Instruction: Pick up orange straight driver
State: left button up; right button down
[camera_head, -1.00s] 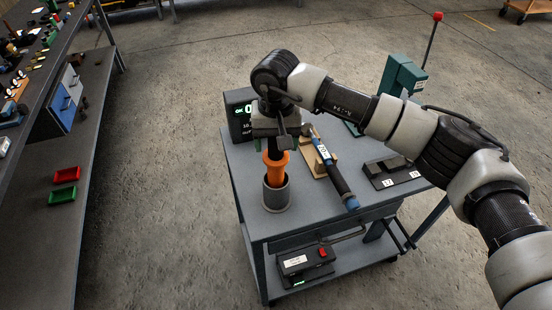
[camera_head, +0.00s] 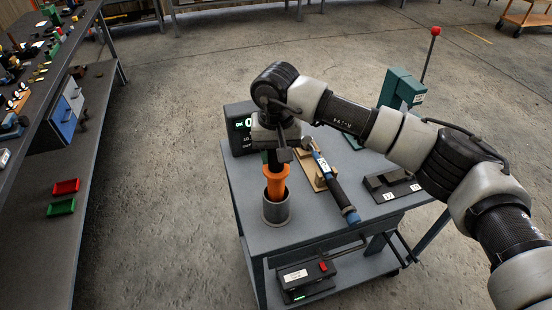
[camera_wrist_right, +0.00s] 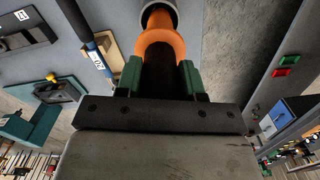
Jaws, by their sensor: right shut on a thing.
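The orange straight driver (camera_head: 276,181) stands upright with its lower end inside a grey cylindrical holder (camera_head: 276,211) on the cart top. My right gripper (camera_head: 274,155) is above the holder and shut on the driver's dark upper part. In the right wrist view, the green fingers of the gripper (camera_wrist_right: 161,78) sit on both sides of the driver's dark body, and its orange collar (camera_wrist_right: 160,42) shows beyond them. The driver's lower tip is hidden in the holder. My left gripper is not in view.
On the cart top (camera_head: 245,185), a blue-and-black tool (camera_head: 335,187) lies just right of the holder. A display box (camera_head: 240,125) stands behind, a black block fixture (camera_head: 391,184) and a green press (camera_head: 402,88) at right. A long workbench (camera_head: 88,95) runs along the left.

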notch_tip(320, 180, up, 21)
dwell(1.1)
jog(key=shift+f, duration=0.15)
